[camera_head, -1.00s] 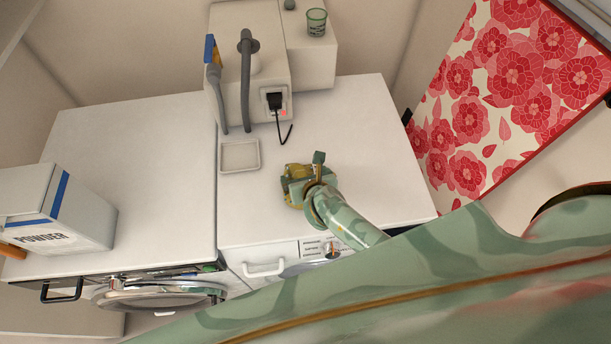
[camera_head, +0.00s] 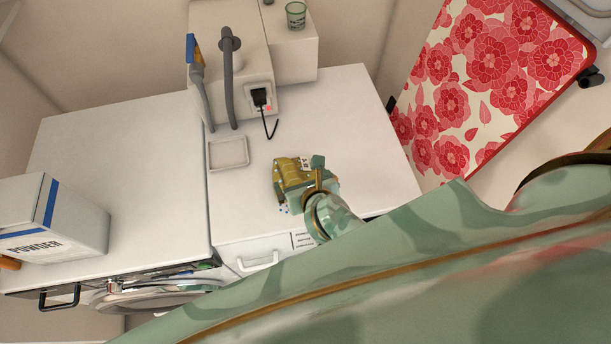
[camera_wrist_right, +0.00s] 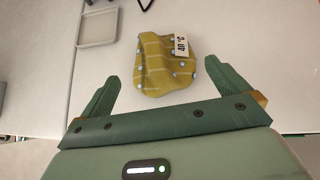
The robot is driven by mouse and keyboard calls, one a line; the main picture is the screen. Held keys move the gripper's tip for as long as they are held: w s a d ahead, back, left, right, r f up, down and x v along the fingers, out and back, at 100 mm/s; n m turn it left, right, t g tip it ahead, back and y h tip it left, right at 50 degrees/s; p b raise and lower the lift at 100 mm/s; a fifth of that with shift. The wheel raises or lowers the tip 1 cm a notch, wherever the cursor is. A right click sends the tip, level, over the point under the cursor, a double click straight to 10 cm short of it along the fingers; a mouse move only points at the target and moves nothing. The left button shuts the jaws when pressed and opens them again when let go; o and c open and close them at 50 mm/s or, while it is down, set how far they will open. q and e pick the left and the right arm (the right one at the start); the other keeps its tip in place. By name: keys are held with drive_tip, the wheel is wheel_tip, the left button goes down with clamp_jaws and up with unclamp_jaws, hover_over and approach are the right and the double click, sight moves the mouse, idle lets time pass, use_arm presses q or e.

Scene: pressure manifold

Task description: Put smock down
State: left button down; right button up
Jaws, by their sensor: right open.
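The smock (camera_head: 287,170) is a folded mustard-yellow cloth with pale dots and a white "40 °C" tag. It lies on the white top of the right-hand machine (camera_head: 345,120). In the right wrist view the smock (camera_wrist_right: 160,68) lies ahead, between the spread green fingers, with a gap on each side. My right gripper (camera_wrist_right: 161,72) is open; in the head view the gripper (camera_head: 304,187) partly covers the smock's near side. My left gripper is not in view.
A small pale tray (camera_head: 228,153) sits left of the smock. Behind are hoses (camera_head: 230,80) and a plugged black cord (camera_head: 268,120). A powder box (camera_head: 55,220) stands on the left machine. A flowered ironing board (camera_head: 490,75) stands to the right. The machine top right of the smock is clear.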

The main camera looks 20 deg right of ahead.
drive_tip(key=v, duration=0.3)
drive_tip(key=shift+s+r, duration=0.1)
idle(1.4)
